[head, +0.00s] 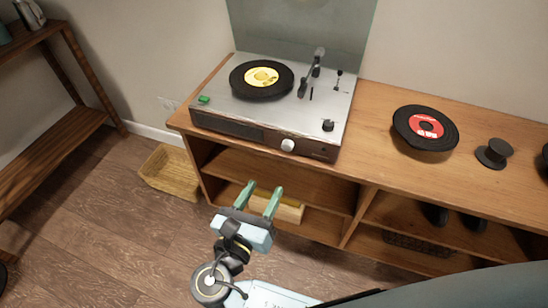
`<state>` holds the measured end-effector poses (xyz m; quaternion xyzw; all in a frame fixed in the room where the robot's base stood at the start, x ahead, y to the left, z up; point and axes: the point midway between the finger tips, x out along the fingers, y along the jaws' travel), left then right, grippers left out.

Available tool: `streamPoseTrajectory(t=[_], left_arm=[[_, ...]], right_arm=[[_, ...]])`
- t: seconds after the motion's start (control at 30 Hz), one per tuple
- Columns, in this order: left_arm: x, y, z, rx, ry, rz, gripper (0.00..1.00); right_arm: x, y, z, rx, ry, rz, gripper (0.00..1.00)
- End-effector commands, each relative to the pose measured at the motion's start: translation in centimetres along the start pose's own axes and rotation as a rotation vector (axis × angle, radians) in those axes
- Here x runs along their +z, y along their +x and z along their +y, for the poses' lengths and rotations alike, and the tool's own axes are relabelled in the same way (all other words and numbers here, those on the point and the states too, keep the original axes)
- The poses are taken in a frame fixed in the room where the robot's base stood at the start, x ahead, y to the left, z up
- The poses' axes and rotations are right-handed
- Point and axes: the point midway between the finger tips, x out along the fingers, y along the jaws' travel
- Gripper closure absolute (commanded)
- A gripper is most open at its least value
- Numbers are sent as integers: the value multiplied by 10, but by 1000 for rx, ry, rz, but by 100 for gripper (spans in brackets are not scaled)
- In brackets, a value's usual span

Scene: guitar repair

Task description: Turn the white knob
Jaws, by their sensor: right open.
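The white knob (288,145) is a small round dial on the front face of the record player (225,107), right of the dark front panel. The record player stands on the wooden cabinet (375,100). My right gripper (264,188) is below and slightly left of the knob, in front of the open shelves. Its two green fingers are apart and point up toward the cabinet. Nothing is between them, and it does not touch the knob. My left gripper is not in view.
A black record with a yellow label (262,77) lies on the player. A green button (204,99) and a black knob (327,125) sit on its top. A record with a red label (426,127) lies to the right.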

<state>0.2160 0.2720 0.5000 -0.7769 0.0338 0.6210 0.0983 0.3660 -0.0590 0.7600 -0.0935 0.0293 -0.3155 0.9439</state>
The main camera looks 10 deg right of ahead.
Motion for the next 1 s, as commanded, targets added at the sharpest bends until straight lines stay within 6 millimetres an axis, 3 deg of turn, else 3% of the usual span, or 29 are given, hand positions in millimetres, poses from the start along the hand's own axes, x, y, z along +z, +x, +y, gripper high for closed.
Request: streamPoseTrajectory(t=[0.5,0.7,1.0], left_arm=[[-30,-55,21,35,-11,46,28],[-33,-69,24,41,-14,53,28],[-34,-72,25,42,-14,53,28]], right_arm=[[-2,102,0,0,0,0,54],[-2,119,0,3,1,3,54],[-2,122,0,2,0,3,54]])
